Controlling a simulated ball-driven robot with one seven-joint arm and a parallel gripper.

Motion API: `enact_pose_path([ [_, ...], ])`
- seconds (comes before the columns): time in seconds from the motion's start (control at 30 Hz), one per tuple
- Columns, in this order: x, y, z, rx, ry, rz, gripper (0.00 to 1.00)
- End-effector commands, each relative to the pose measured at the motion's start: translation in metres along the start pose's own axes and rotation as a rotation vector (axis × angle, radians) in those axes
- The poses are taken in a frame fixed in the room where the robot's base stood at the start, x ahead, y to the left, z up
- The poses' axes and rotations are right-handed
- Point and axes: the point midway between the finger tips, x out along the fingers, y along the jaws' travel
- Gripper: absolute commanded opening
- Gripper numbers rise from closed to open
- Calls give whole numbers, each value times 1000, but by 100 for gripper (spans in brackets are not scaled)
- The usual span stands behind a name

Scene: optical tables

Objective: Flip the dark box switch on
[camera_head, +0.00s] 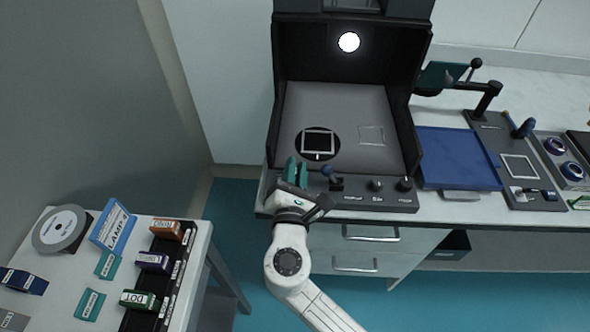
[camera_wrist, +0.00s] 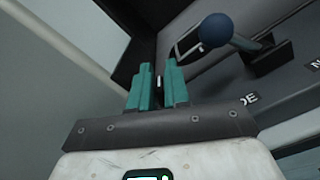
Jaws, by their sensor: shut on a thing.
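The dark box (camera_head: 290,60) is a black open-fronted booth with a grey floor and a lit white disc (camera_head: 348,42) on its back wall. Its front control strip (camera_head: 355,198) carries knobs and a blue-ball lever (camera_head: 327,171). My gripper (camera_head: 297,171) is at the left end of this strip, its teal fingers pointing at the box. In the wrist view the fingers (camera_wrist: 160,72) are close together around a small pale-tipped piece (camera_wrist: 159,82), seemingly the switch. Most of the switch is hidden by the fingers, so its position cannot be told. The blue-ball lever (camera_wrist: 215,30) is just right of the fingers.
A white square frame (camera_head: 318,154) lies over a black disc in the box. A blue tray (camera_head: 455,158) is to the right on the bench. A side table with small labelled boxes (camera_head: 165,229) and a reel (camera_head: 62,226) stands at lower left.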

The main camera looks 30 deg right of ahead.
Motion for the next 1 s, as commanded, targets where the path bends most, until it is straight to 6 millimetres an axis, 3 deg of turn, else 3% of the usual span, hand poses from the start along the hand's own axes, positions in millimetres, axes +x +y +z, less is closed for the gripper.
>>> enact_pose_path([
  [0.03,-1,-1,-1,-2,2,-2,0],
  [0.07,-1,-1,-1,-2,2,-2,17],
  [0.27,0,-1,-1,-2,2,-1,36],
  [0.63,-8,0,-1,-2,1,0,37],
  [1.0,-75,0,-2,-2,3,1,37],
])
